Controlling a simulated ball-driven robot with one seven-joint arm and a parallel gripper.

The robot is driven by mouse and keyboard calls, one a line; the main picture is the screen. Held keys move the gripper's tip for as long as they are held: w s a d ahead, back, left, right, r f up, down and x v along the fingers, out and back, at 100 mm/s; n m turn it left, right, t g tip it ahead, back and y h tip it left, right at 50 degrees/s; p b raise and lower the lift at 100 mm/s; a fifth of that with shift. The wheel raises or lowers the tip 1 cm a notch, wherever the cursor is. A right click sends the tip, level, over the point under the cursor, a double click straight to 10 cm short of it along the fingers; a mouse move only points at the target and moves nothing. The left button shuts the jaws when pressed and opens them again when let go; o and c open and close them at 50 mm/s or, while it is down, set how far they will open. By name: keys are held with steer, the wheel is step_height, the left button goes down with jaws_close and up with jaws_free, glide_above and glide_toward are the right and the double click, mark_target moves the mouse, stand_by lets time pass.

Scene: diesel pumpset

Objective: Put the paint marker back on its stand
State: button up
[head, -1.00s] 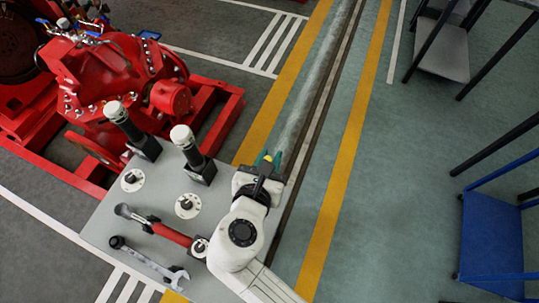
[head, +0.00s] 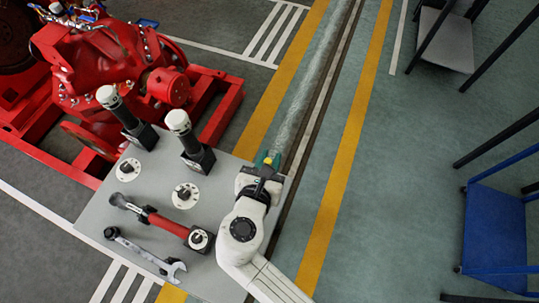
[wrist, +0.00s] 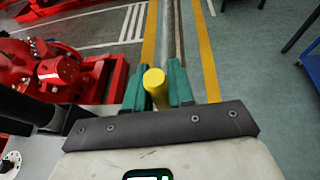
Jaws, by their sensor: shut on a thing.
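My gripper (head: 267,161) is at the right edge of the grey worktable (head: 98,213) in the head view, its green fingers pointing away from me. In the wrist view the two fingers of my gripper (wrist: 156,88) are shut on a yellow round-ended cylinder, which I take for the paint marker (wrist: 154,78). Flat white discs with dark centres lie on the table, one at the left (head: 128,170) and one in the middle (head: 185,196).
Two upright black-and-white cylinders on black bases, one left (head: 120,112) and one right (head: 188,140), rise from the table's far side. A red-handled tool (head: 165,223) and a wrench (head: 145,252) lie nearer. Red machinery (head: 115,65) stands beyond; a blue cart (head: 495,230) is right.

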steer(key=shift+f+b, duration=1.15)
steer(key=shift+f, duration=1.55)
steer(key=shift+p, duration=0.65)
steer(key=shift+f+b, duration=0.65)
steer(key=shift+f, duration=0.4)
steer(key=o, duration=1)
steer(key=shift+s, duration=0.1)
steer(key=v, duration=1)
steer(key=shift+s+a+r+b, duration=0.1)
steer(key=shift+s+b, duration=0.15)
steer(key=shift+b, duration=0.05)
